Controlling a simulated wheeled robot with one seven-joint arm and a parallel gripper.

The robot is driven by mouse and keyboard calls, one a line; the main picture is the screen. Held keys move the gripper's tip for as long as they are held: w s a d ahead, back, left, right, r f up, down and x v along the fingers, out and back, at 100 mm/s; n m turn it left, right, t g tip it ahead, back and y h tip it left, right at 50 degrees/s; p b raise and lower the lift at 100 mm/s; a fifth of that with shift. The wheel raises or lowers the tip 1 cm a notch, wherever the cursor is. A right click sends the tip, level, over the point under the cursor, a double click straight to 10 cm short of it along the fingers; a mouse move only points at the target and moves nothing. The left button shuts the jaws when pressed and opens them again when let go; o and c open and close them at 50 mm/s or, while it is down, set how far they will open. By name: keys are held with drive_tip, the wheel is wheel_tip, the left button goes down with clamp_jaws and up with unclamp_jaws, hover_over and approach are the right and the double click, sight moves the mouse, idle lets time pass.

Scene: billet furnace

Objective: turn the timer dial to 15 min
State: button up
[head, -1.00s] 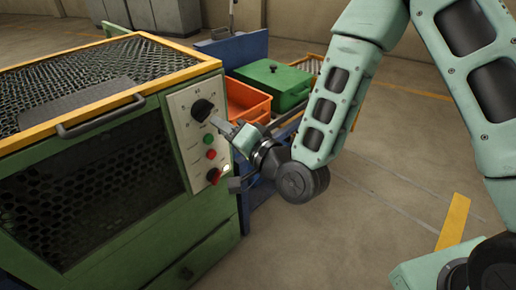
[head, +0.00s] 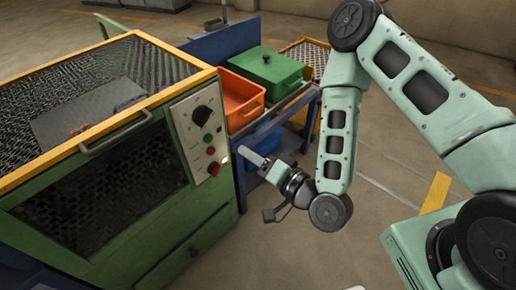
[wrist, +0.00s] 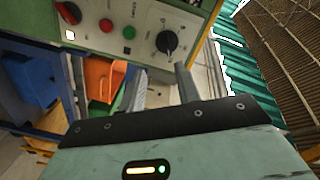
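The timer dial (head: 201,115) is a round black knob at the top of the pale control panel (head: 190,145) on the green furnace's front.
Below the dial are a green button (head: 208,138), a red button (head: 210,150) and a red switch knob (head: 213,169). An orange bin (head: 240,100) and a green lidded box (head: 270,68) stand on a blue bench right of the furnace. Floor in front is open.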

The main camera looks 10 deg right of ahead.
drive_tip(key=shift+s+d+r+t+p, duration=0.3)
drive_tip(key=shift+s+d+r+p, duration=0.15)
drive_tip(key=shift+s+p, duration=0.25)
idle(0.4)
